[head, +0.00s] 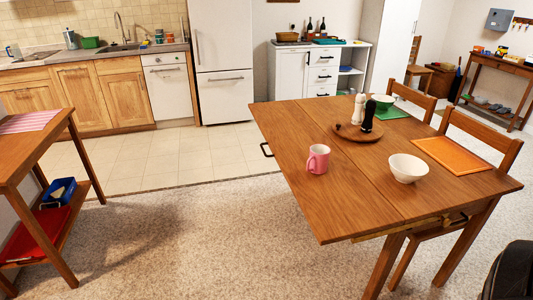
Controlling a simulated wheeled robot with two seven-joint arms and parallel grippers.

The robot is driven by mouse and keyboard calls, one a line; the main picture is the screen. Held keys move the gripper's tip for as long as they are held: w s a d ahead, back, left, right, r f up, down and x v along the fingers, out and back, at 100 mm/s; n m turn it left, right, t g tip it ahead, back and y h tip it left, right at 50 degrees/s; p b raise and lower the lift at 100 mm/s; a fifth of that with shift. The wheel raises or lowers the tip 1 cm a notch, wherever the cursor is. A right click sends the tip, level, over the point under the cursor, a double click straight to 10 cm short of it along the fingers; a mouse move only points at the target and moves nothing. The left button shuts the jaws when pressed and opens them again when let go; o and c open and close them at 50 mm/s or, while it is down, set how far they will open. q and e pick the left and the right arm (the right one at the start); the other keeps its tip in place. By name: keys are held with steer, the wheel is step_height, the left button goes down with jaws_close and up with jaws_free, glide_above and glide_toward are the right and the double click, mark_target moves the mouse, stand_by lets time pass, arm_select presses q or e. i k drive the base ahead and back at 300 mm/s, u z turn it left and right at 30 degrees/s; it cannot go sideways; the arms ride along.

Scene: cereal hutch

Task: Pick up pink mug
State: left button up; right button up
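The pink mug (318,159) stands upright on the wooden dining table (350,208), near its left edge. Its handle points left toward that edge. Neither of my grippers shows clearly in the head view. A dark rounded shape is cut off at the lower right corner, and I cannot tell what it is.
A white bowl (407,168) stands right of the mug. A round wooden tray (352,134) behind holds white and black mills. Chairs (481,136) stand at the right. A wooden side table (38,150) is at the left. The carpet (200,235) between is clear.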

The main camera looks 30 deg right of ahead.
mark_target(318, 162)
steer(key=u, duration=0.1)
steer(key=i, duration=0.95)
steer(key=z, duration=0.35)
